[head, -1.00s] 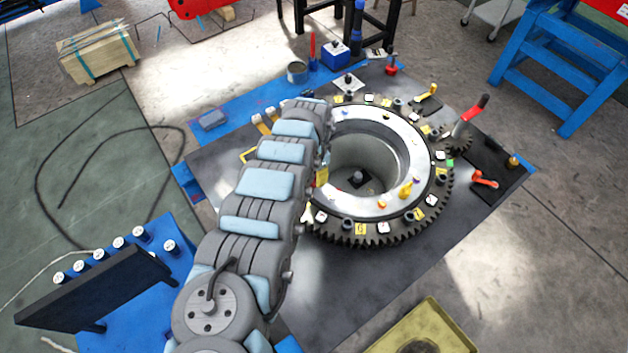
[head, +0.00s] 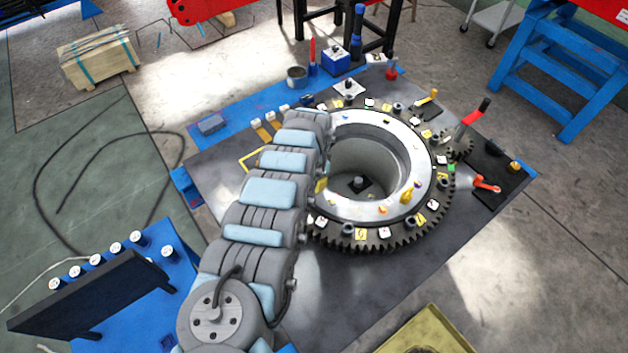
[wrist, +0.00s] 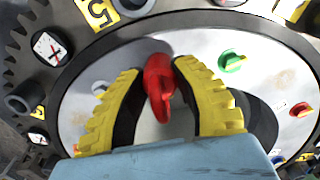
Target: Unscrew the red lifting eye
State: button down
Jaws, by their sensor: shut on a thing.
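The red lifting eye (wrist: 158,84) stands on the pale inner ring (wrist: 205,50) in the wrist view. My gripper (wrist: 157,72), with yellow ribbed fingers, has one finger on each side of it and is shut on it. In the head view my arm covers the left side of the round gear-edged stand, and my gripper and this red eye are hidden behind it. The foot of the eye is hard to make out.
A green fitting (wrist: 232,62) and another red one (wrist: 300,109) sit on the ring to the right. The ring's central opening (head: 365,165) is wide. Tags and bolts line the toothed rim (head: 375,240). A red-handled lever (head: 474,113) stands at the right.

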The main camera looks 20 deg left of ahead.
jog(key=shift+r, duration=0.15)
dwell(0.3)
jog(key=shift+r+n+p, duration=0.1)
jog(key=shift+n+p, duration=0.4)
jog(key=shift+p, duration=0.1)
jog(key=shift+n+p, duration=0.4)
jog(key=shift+n, duration=0.2)
jog(key=shift+n+p, duration=0.6)
jog(key=shift+n, duration=0.9)
jog(key=shift+n+p, duration=0.35)
jog(key=shift+n, duration=0.75)
jog(key=n+p, duration=0.1)
jog(key=n, duration=0.2)
